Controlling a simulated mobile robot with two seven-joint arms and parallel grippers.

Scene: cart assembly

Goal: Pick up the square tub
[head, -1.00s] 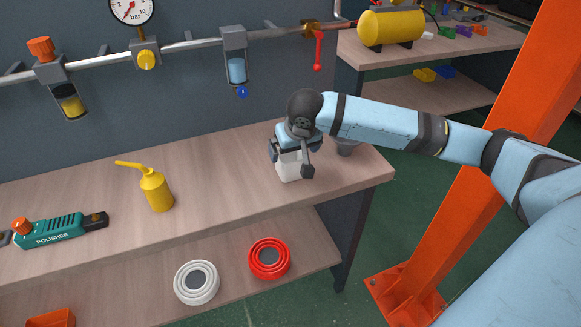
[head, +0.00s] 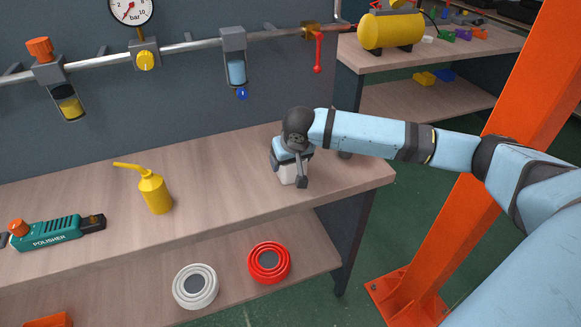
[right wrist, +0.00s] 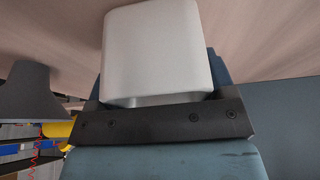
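The square tub (head: 291,174) is a small whitish box with rounded edges, standing on the right part of the bench top. My right gripper (head: 291,158) is right over it, pointing down, and covers its upper part. In the right wrist view the tub (right wrist: 155,55) fills the middle, in front of the dark gripper bar (right wrist: 165,122). Blue finger parts show close at both sides of the tub. I cannot tell whether they press on it. My left gripper is not in view.
A grey cup (right wrist: 28,95) stands close beside the tub; my arm mostly hides it in the head view. A yellow oil can (head: 155,192) and a teal polisher (head: 52,234) are farther left on the bench. White and red rings (head: 269,262) lie on the lower shelf. An orange post (head: 450,220) stands at right.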

